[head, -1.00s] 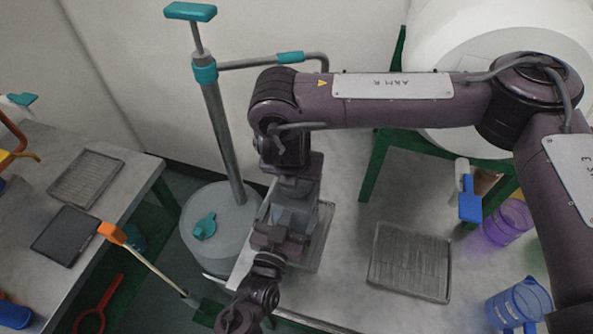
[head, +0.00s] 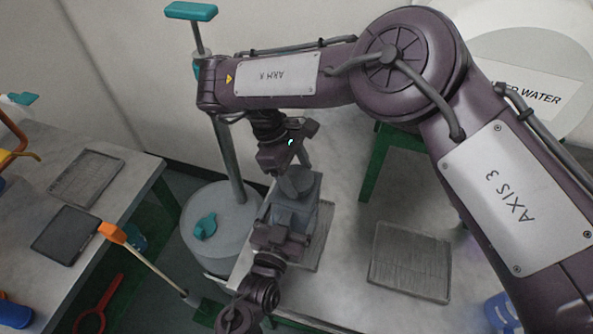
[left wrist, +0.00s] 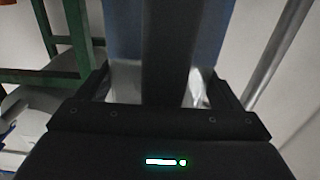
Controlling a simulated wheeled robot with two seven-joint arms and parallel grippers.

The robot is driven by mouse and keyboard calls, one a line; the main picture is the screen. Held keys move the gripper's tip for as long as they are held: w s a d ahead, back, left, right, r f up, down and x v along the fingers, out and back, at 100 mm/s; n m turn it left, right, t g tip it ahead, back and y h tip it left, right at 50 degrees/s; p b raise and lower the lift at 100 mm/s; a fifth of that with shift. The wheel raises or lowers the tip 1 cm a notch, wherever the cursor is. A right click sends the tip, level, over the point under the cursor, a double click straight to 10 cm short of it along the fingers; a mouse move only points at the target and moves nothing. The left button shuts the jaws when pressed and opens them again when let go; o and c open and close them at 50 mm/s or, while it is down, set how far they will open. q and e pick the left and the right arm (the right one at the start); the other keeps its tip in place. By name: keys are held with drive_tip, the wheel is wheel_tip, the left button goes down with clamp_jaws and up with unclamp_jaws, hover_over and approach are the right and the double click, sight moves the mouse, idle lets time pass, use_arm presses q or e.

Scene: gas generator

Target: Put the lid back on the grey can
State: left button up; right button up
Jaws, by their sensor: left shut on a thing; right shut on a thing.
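The grey can (head: 292,216) stands over a wire tray at the near left edge of the right-hand table. My left gripper (head: 278,236) is shut on its near side; in the left wrist view the blue-grey can (left wrist: 208,35) fills the space ahead of the jaws. My right gripper (head: 296,160) comes down from above and is shut on the lid (head: 297,181), a round grey piece. The lid is at the can's top, over its opening. I cannot tell whether it touches the rim or is slightly above it.
The wire tray (head: 318,250) lies under the can, and another rack (head: 411,262) lies to the right. A grey drum (head: 222,228) with a tall teal-handled pump stands left of the table. A large white tank (head: 530,40) is behind. The tabletop between the racks is clear.

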drive_tip(key=shift+w, duration=0.1)
drive_tip(key=o, duration=1)
drive_tip(key=shift+c, duration=0.2)
drive_tip(key=shift+r, duration=2.25)
